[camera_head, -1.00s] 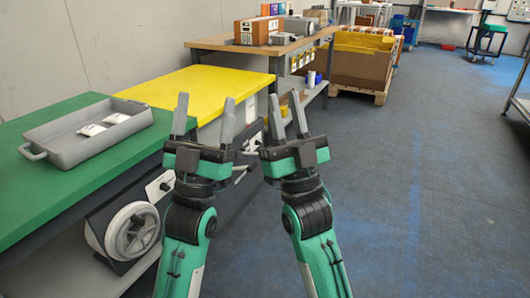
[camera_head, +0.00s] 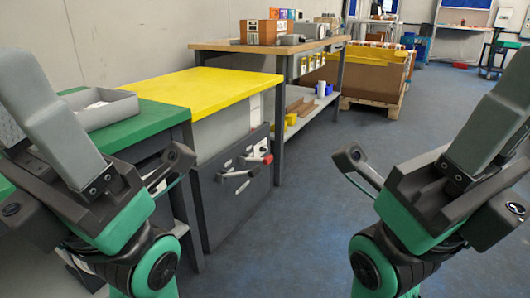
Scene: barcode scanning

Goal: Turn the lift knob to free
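My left gripper (camera_head: 52,125) is large in the left foreground, and my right gripper (camera_head: 492,125) is large in the right foreground. Both point upward, apart from the cabinet, and I see nothing held. Their finger gaps are not clear from this angle.
A green table (camera_head: 150,122) with a grey tray (camera_head: 108,112) stands at left, beside the yellow top (camera_head: 205,90). A wooden workbench (camera_head: 215,45) and a large brown box (camera_head: 370,78) stand behind. Blue-grey floor (camera_head: 300,220) is open between my grippers.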

